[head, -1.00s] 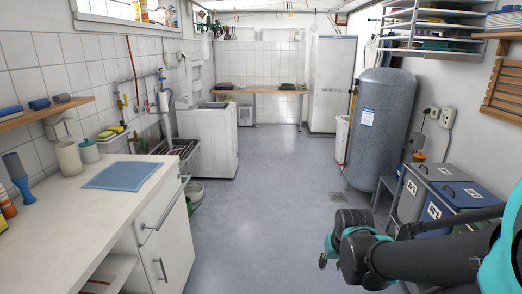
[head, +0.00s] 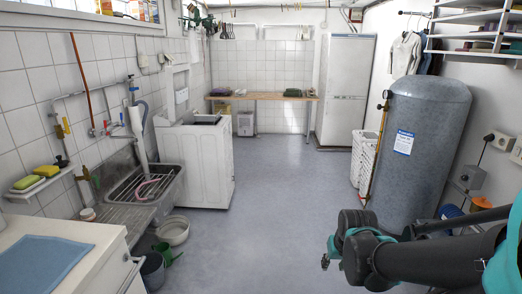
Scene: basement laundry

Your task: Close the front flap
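No front flap can be clearly made out. A white top-loading machine (head: 203,165) stands by the left wall past the sink, with a dark opening in its top. A pale upright panel (head: 181,92) rises behind it; I cannot tell whether it is a raised lid. My gripper (head: 326,261) shows at the lower right, at the end of my folded arm, well apart from the machine and over the floor. Its fingers are too small and partly hidden to tell whether they are open or shut.
A sink (head: 150,190), basin (head: 173,230) and bucket (head: 152,270) line the left, beyond the white counter (head: 75,240). A grey tank (head: 422,150) and white hamper (head: 366,160) stand right. A tall white cabinet (head: 345,90) and wooden bench (head: 262,97) are behind. The middle floor (head: 270,200) is clear.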

